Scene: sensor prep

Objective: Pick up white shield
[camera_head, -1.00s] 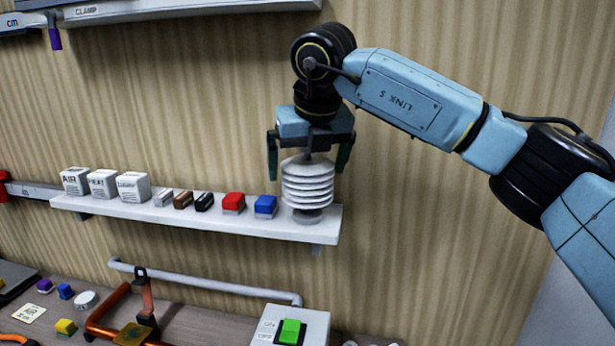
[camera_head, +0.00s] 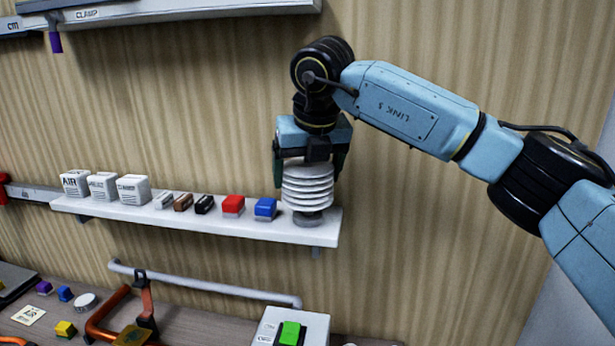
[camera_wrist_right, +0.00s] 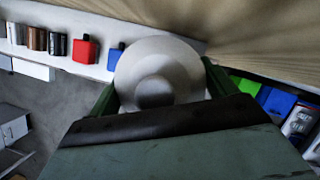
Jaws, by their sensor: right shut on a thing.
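The white shield (camera_head: 307,190) is a stack of ribbed white discs. It stands upright on a grey foot at the right end of the white wall shelf (camera_head: 180,218). My right gripper (camera_head: 310,180) comes down on it from above, with its green fingers on either side of the upper discs, shut on it. In the right wrist view the shield's round top (camera_wrist_right: 158,75) sits between the two green fingers (camera_wrist_right: 160,95). The shield still appears to be at shelf height. My left gripper is not in view.
On the shelf left of the shield are a blue block (camera_head: 265,208), a red block (camera_head: 233,206), several small blocks and white labelled boxes (camera_head: 133,189). Below are a grey rail (camera_head: 205,282), a green-buttoned box (camera_head: 290,333) and an orange clamp (camera_head: 105,318).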

